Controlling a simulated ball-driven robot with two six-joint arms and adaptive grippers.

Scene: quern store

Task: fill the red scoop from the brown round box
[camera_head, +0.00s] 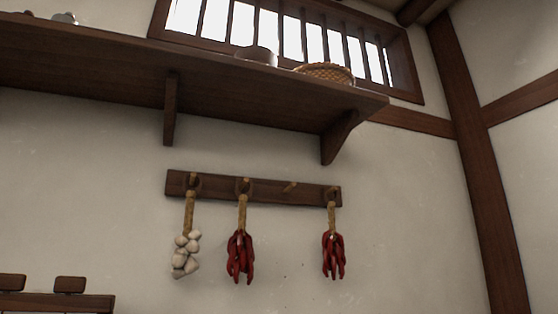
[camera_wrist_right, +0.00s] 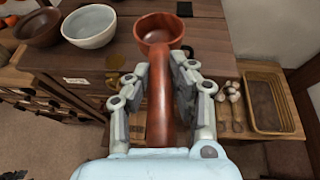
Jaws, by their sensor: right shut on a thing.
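My right gripper (camera_wrist_right: 162,68) is shut on the handle of the red scoop (camera_wrist_right: 158,118) in the right wrist view. The scoop's round cup (camera_wrist_right: 158,30) points away from the gripper, over or near a brown wooden table. I see nothing inside the cup. I cannot make out the brown round box for certain in either view. My left gripper is not in view.
A brown bowl (camera_wrist_right: 38,27) and a pale bowl (camera_wrist_right: 89,26) stand at the table's left. A shallow tray (camera_wrist_right: 292,128) lies lower right, beside garlic (camera_wrist_right: 233,92). The head view shows a wall shelf (camera_head: 230,91), with hanging garlic (camera_head: 186,254) and chillies (camera_head: 240,256) below.

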